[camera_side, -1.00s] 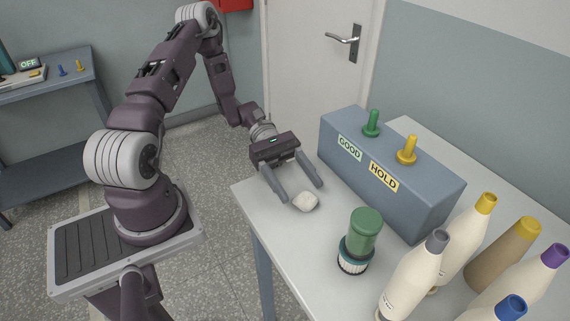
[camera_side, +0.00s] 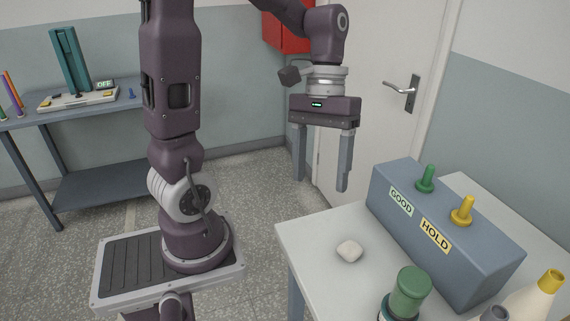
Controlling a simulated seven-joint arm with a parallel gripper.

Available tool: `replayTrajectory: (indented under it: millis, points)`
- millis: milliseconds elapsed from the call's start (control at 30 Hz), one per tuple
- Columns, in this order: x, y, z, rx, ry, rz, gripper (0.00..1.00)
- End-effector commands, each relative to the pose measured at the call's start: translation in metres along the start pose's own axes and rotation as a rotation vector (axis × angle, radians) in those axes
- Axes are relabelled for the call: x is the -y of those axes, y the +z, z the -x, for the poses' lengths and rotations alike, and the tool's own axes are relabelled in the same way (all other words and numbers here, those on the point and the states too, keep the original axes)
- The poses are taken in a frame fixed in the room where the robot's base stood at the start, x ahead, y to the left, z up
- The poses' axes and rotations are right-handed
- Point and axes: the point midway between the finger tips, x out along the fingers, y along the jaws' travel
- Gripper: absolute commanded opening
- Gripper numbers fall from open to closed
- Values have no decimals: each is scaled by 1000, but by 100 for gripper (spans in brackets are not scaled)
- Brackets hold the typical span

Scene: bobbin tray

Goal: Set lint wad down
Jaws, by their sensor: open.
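The lint wad (camera_side: 349,251), a small off-white lump, lies on the light table (camera_side: 312,237) near its left corner. It sits in front of the blue-grey box and behind the green-topped container. My gripper (camera_side: 321,184) is up in the air above and to the left of the wad, fingers pointing down. Its two fingers are wide apart with nothing between them. It touches neither the wad nor the table.
A blue-grey box (camera_side: 470,265) with GOOD and HOLD labels carries a green peg (camera_side: 426,179) and a yellow peg (camera_side: 462,211). A green-topped container (camera_side: 409,292) and bottles stand at the front right. A side bench (camera_side: 60,118) holds a device marked OFF.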

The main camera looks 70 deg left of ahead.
Motion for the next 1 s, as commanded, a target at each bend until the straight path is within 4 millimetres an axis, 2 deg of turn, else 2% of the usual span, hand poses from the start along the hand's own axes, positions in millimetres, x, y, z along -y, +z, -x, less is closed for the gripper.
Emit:
replayTrajectory:
  millis: [33,100,200,300,433,733,767,900,1000]
  points:
    - [-2,23,9,-132,-38,-120,66]
    - [0,48,17,-302,-78,-277,66]
    - [6,74,23,-501,-104,-459,66]
    - [11,88,26,-634,-106,-575,66]
    - [14,94,27,-703,-106,-636,66]
    - [14,94,28,-705,-106,-636,66]
    - [14,94,28,-705,-106,-636,70]
    - [14,94,28,-704,-105,-635,98]
    - [14,94,28,-704,-105,-634,100]
